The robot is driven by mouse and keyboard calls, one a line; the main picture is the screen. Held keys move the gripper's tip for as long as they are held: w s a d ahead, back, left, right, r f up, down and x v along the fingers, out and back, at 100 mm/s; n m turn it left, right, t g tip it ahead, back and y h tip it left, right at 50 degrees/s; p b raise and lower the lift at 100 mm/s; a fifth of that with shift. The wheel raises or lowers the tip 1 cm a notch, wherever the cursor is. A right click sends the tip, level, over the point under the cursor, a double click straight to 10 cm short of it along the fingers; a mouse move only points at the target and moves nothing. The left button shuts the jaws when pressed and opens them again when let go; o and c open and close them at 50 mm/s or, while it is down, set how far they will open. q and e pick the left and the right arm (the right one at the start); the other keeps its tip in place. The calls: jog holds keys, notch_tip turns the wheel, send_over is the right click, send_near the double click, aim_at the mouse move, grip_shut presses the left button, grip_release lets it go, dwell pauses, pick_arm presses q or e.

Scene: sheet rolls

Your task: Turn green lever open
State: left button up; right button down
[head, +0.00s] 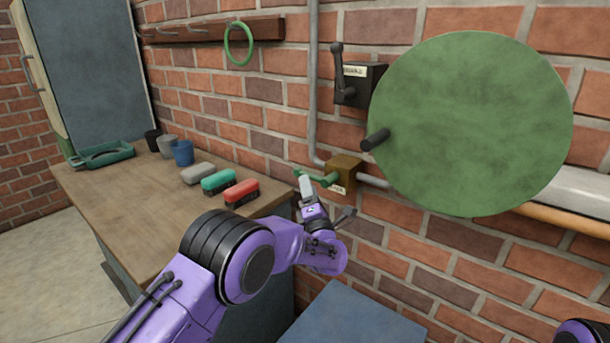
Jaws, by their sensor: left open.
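The green lever (322,179) sticks out to the left from a brass-coloured valve box (344,171) on a pipe along the brick wall. A small label shows on the box's front. My left gripper (308,189) is open, just below and in front of the lever, with a grey fingertip close against its left part. I cannot tell whether they touch. The gripper partly covers the lever. My right gripper is out of view; only a purple part of my right arm shows at the bottom right corner.
A large green disc (470,125) with a dark handle stands out right of the valve. A black lever box (358,84) is above it. A blue surface (350,318) lies below.

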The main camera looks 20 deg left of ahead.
aim_at(304, 172)
pick_arm(q)
jog(key=x, duration=0.5)
jog(key=shift+w, duration=0.15)
jog(key=shift+a, duration=0.1)
grip_shut()
